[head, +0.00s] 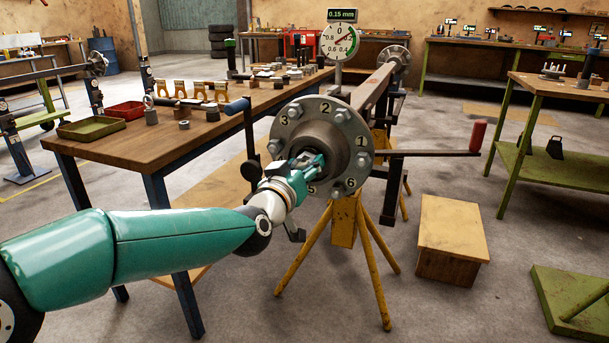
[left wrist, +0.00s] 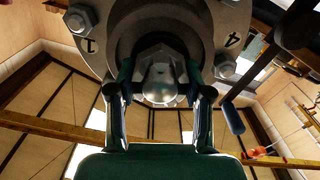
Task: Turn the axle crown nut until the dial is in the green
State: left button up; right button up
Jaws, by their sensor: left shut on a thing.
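The axle hub (head: 350,150) is a grey flange with numbered bolts, facing me on the end of the axle. My left gripper (head: 309,166) reaches into the hub's centre. In the left wrist view its two fingers (left wrist: 160,88) are shut on the crown nut (left wrist: 155,52), one finger on each side, with a rounded metal spindle end between them. The gripper hides the nut in the head view. My right gripper is not in view.
A yellow stand (head: 343,222) holds the axle. A red-handled bar (head: 478,136) sticks out to the right. A workbench (head: 165,140) with small parts and trays stands to the left. A wooden box (head: 453,226) sits on the floor at right.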

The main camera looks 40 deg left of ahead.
pick_arm(q)
jog(key=shift+f+n+b, duration=0.1)
jog(key=shift+n+b, duration=0.55)
jog(key=shift+n, duration=0.45)
jog(key=o, duration=1.1)
jog(key=shift+s, duration=0.1)
jog(key=v, duration=1.1)
jog(key=shift+s+d, duration=0.15)
jog(key=shift+s, duration=0.25)
